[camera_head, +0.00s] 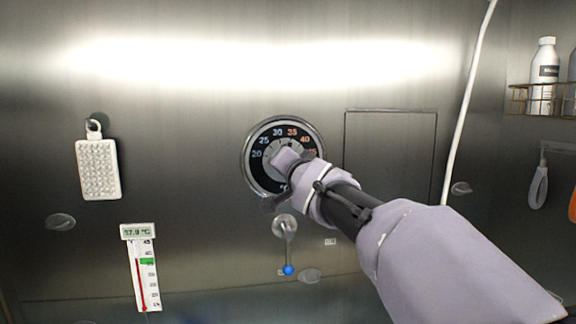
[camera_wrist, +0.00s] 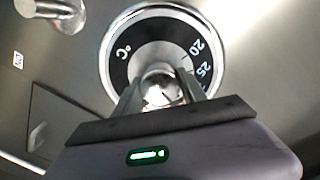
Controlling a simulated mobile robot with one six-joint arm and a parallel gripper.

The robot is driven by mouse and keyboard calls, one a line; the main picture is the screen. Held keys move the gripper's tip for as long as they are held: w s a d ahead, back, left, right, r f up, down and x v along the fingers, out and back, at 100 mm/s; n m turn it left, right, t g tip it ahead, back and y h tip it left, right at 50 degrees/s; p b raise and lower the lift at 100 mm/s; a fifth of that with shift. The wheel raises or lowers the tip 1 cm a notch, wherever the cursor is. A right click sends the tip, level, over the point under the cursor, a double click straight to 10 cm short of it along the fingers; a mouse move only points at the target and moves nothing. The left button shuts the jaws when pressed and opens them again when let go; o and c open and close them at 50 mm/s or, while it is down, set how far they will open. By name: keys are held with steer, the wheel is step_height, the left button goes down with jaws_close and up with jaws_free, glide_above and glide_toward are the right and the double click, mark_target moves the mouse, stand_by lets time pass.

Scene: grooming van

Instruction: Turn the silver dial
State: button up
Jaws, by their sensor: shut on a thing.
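The silver dial is a round knob (camera_wrist: 160,88) in the middle of a black ring scale (camera_head: 259,142) with a chrome rim, set on the metal wall. The numbers 20, 25, 30, 35 and 40 show on the scale in the head view. My gripper (camera_wrist: 158,92) is shut on the knob, one finger on each side of it in the wrist view. In the head view my gripper (camera_head: 284,158) and arm cover the lower right of the scale and most of the knob.
A lever with a blue tip (camera_head: 288,270) hangs just below the dial. A thermometer (camera_head: 143,268) reading about 37.9 °C and a white bristled pad (camera_head: 98,168) are at left. A square panel (camera_head: 390,150) and a white hose (camera_head: 468,100) are at right, near a bottle rack (camera_head: 541,100).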

steer(key=o, duration=1.4)
steer(key=shift+c, duration=0.2)
steer(key=s+d, duration=0.3)
steer(key=s, duration=1.4)
steer(key=shift+d+r, duration=0.2)
steer(key=shift+r, duration=0.05)
